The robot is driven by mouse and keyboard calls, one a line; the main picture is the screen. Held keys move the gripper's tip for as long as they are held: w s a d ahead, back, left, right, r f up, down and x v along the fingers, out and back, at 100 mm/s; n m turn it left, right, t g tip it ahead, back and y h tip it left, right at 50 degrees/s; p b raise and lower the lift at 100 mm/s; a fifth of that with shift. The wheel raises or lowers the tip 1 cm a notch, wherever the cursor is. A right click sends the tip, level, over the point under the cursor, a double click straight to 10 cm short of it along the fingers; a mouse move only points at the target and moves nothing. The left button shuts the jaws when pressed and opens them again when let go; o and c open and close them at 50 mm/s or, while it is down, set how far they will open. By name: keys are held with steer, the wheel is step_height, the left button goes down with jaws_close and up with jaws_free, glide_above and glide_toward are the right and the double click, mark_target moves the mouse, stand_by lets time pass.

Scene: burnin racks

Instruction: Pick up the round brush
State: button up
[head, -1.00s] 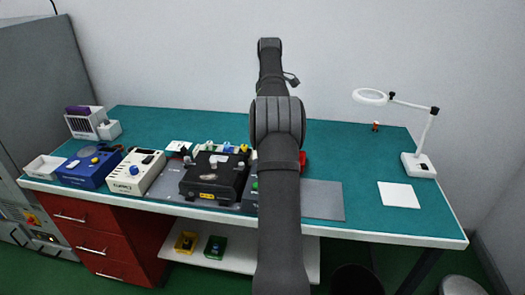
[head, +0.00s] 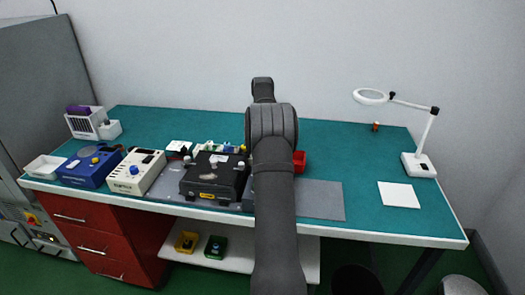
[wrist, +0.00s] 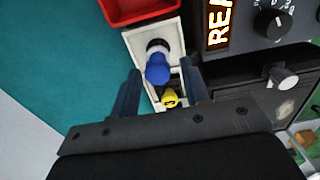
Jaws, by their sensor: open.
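In the wrist view my gripper (wrist: 160,66) is open, its two dark blue fingers spread on either side of a white-walled holder (wrist: 133,41). A blue-ended piece (wrist: 158,72) with a white and black round part stands in the holder, between the fingertips and apart from them. A yellow piece (wrist: 169,98) with a dark mark sits in the holder's nearer part. I cannot tell for certain which piece is the round brush. In the head view my arm hides the gripper.
A red bin (wrist: 135,8) adjoins the holder in the wrist view. A dark instrument (wrist: 257,55) with knobs and a lit display stands close on the right. In the head view, a black case (head: 213,178) lies left of my arm and a magnifier lamp (head: 418,163) stands at right.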

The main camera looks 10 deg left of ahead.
step_height(320, 180, down, 5)
steer(key=shift+w+f, duration=0.1)
steer(key=shift+w, duration=0.05)
steer(key=c, duration=0.7)
steer(key=shift+c, duration=0.2)
